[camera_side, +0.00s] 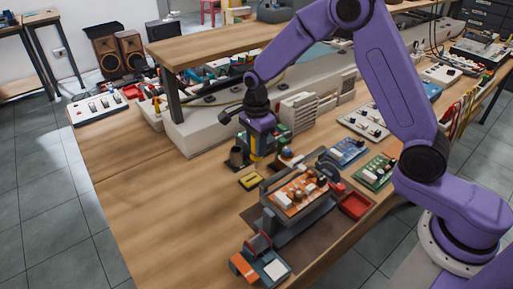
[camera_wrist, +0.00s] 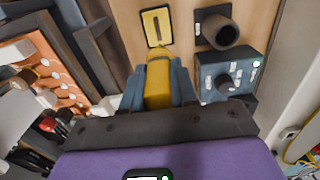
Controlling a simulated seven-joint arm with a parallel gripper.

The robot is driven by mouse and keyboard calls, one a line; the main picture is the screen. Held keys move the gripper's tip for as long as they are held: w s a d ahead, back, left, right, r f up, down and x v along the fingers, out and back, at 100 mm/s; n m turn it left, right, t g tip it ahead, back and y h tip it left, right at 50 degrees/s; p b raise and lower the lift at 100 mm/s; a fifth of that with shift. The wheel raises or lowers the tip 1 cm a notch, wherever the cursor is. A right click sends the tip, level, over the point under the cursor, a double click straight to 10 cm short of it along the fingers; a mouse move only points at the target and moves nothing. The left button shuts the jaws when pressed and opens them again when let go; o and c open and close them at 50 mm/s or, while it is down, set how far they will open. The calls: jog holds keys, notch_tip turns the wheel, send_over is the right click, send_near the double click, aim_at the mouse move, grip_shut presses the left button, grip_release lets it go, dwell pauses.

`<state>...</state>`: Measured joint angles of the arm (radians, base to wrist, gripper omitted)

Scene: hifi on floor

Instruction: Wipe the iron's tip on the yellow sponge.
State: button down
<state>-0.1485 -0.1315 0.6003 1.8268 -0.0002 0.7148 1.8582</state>
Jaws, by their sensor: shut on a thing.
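The yellow sponge (camera_side: 250,181) sits in a small dark tray on the wooden bench, left of the clamped orange board. In the wrist view the sponge (camera_wrist: 149,26) is at the top and has a dark narrow mark down its middle. My gripper (camera_side: 258,146) is shut on the iron; in the wrist view its blue-grey fingers (camera_wrist: 158,88) close around the iron's yellow handle (camera_wrist: 158,80). The iron points toward the sponge and its front end appears near the sponge's near edge. I cannot tell whether the tip touches it; in the side view the tip is hidden.
A dark round iron holder (camera_side: 237,157) stands beside the sponge; it also shows in the wrist view (camera_wrist: 221,34). A blue-grey control box (camera_wrist: 228,74) is close to my fingers. The orange board (camera_side: 300,191) sits in a clamp. Bare bench lies left of the sponge.

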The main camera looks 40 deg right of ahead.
jog(key=shift+r, duration=2.5)
